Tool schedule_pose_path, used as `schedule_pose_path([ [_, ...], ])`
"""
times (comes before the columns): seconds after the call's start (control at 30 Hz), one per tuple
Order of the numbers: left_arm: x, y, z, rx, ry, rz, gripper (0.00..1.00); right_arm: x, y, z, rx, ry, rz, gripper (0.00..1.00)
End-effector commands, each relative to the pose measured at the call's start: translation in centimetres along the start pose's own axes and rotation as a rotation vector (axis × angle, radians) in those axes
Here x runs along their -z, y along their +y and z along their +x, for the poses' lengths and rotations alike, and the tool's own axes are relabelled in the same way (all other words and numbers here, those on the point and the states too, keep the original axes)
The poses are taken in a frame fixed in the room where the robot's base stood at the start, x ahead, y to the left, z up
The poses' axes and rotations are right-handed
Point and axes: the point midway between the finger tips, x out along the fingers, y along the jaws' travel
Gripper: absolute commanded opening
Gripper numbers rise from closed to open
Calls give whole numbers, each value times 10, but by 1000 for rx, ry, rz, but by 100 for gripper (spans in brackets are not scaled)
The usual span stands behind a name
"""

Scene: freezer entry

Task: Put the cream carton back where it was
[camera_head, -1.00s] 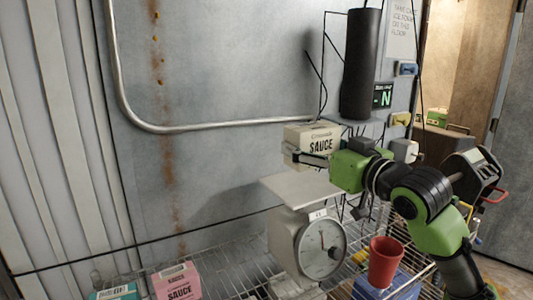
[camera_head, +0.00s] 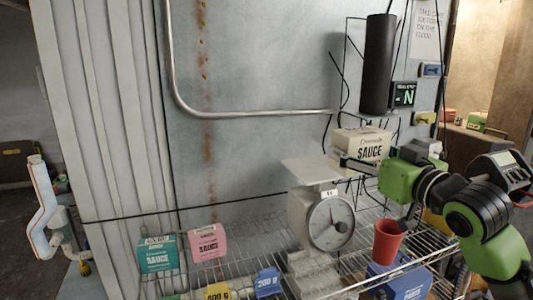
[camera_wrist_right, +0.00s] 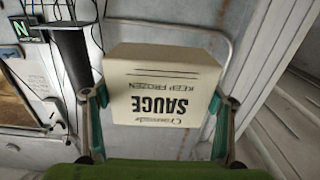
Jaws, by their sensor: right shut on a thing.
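The cream carton (camera_head: 358,145), marked SAUCE, is held in my right gripper (camera_head: 352,163), whose fingers are shut on its sides. In the head view it appears just right of and a little above the white plate (camera_head: 304,170) of the dial scale (camera_head: 329,222). I cannot tell whether it touches anything below. In the right wrist view the cream carton (camera_wrist_right: 162,88) sits between the two fingers (camera_wrist_right: 158,118), its lettering upside down. The scale's plate looks empty. My left gripper is not in view.
On the wire shelf (camera_head: 237,272) stand a teal carton (camera_head: 157,254) and a pink carton (camera_head: 207,243), with free room beside them. A blue weight (camera_head: 268,282) and a yellow weight (camera_head: 217,292) are in front. A red cup (camera_head: 387,241) stands right of the scale.

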Motion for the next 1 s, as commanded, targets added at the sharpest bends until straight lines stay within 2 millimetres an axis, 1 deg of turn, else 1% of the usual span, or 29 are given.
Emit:
schedule_pose_path([
  [0.03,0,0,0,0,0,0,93,-7,-3,1,3,0,2,35],
  [0.2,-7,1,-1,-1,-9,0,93,-28,-10,2,0,0,2,35],
  [0.37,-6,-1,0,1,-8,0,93,-53,-17,2,-6,0,2,35],
  [0.47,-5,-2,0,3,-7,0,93,-71,-23,0,-11,0,4,35],
  [0.57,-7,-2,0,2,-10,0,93,-94,-30,-4,-20,-1,5,35],
  [0.7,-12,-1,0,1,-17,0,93,-135,-42,-16,-45,-5,8,35],
  [0.77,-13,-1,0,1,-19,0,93,-151,-47,-24,-61,-4,7,35],
  [0.9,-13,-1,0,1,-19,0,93,-185,-55,-46,-103,-4,6,35],
  [1.0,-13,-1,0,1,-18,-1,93,-206,-60,-64,-137,-3,7,35],
])
